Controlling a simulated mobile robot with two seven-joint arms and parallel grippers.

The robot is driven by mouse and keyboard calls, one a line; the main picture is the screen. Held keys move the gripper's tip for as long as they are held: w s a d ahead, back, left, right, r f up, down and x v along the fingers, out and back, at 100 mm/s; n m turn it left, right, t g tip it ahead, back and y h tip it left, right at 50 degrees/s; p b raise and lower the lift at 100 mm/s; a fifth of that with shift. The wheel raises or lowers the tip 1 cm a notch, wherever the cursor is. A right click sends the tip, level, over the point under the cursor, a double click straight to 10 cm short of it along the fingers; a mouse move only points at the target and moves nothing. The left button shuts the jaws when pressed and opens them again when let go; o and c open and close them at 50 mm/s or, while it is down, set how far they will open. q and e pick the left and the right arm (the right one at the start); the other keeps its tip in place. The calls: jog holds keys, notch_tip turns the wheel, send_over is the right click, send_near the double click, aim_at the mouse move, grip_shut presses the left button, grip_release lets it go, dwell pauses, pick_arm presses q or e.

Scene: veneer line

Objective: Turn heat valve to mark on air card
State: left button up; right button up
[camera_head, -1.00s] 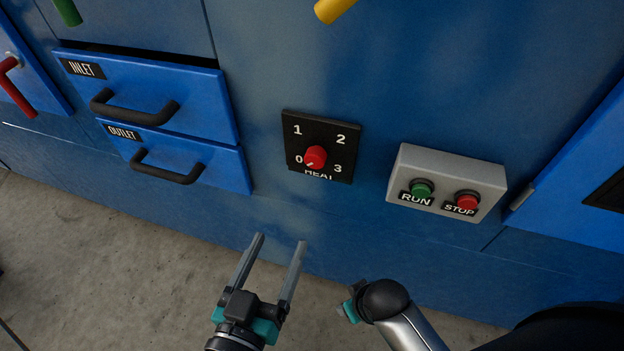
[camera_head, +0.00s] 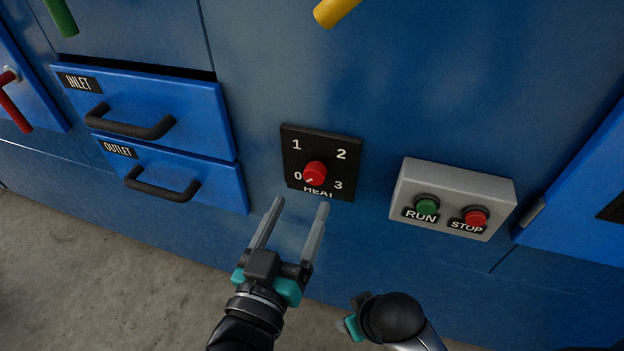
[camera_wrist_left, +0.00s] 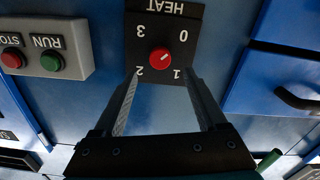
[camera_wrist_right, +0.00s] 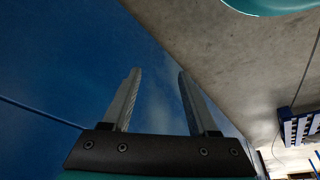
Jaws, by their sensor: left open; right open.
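The heat valve is a red round knob (camera_head: 314,173) on a black plate (camera_head: 320,142) marked 0, 1, 2, 3 and HEAT. Its pale pointer line is turned toward the 0. My left gripper (camera_head: 296,205) is open and empty, just below the plate in the head view. In the left wrist view the knob (camera_wrist_left: 160,60) shows upside down, beyond and between the open fingers, not touched. My right gripper (camera_wrist_right: 157,85) is open and empty in its wrist view, facing the blue panel; in the head view only part of that arm shows at the bottom. No air card is in view.
A grey box (camera_head: 455,180) with a green RUN button (camera_head: 427,205) and a red STOP button (camera_head: 474,217) is right of the plate. INLET (camera_head: 145,105) and OUTLET (camera_head: 175,170) drawers with black handles stick out at left. A yellow handle (camera_head: 336,12) is above.

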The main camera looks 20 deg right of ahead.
aim_at(313, 178)
pick_arm(q)
jog(key=shift+b+x, duration=0.85)
jog(key=shift+x, duration=2.8)
pick_arm(e)
jog(key=shift+t, duration=0.4)
jog(key=shift+w+r, duration=0.15)
jog(key=shift+r, duration=1.95)
pick_arm(q)
grip_shut()
